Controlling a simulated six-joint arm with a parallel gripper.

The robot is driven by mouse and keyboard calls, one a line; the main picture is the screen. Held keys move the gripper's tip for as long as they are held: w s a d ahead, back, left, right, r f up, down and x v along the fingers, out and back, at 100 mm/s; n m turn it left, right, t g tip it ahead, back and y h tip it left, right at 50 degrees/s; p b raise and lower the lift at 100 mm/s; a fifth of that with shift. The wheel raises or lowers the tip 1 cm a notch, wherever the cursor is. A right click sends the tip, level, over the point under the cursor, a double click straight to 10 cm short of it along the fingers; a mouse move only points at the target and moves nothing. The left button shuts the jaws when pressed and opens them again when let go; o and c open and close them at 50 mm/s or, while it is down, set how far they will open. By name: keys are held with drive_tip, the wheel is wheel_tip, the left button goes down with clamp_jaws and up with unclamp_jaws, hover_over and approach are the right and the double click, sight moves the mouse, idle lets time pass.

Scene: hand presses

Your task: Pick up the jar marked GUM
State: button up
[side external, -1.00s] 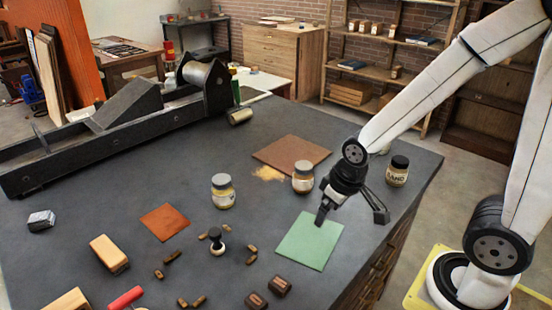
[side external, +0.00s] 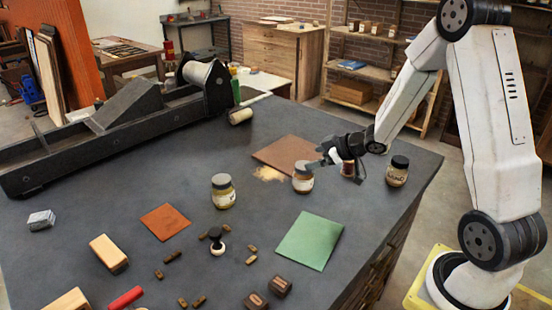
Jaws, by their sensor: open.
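My gripper (side external: 340,167) is open above the table, among the jars right of centre. A jar with a pale lid (side external: 303,179) stands just left of it, close to one finger; I cannot tell if they touch. A brownish jar (side external: 347,170) shows partly behind the gripper, its top hidden. A black-lidded jar (side external: 397,173) with a pale label stands to the right. A grey-lidded jar with yellowish contents (side external: 222,193) stands upright further left. The labels are too small to read, so I cannot tell which says GUM.
A jar lies on its side (side external: 240,116) near the large black press (side external: 130,110). A green sheet (side external: 309,240), a brown sheet (side external: 275,153) and an orange-brown sheet (side external: 165,222) lie flat. The right front table area is clear.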

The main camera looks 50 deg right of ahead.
sight(303, 165)
drive_tip(key=shift+w+a+f+n+t+y, duration=0.1)
drive_tip(key=shift+w+a+f+n+y, duration=0.2)
drive_tip(key=shift+w+f+y, duration=0.4)
drive_tip(key=shift+w+a+f+n+t+y, duration=0.1)
drive_tip(key=shift+w+f+n+y, duration=0.35)
drive_tip(key=shift+f+y, duration=0.3)
drive_tip(key=shift+w+a+f+n+t+y, duration=0.15)
drive_tip(key=shift+w+f+n+y, duration=0.1)
drive_tip(key=shift+w+f+y, duration=0.45)
clamp_jaws()
drive_tip(key=shift+r, duration=0.2)
idle(0.3)
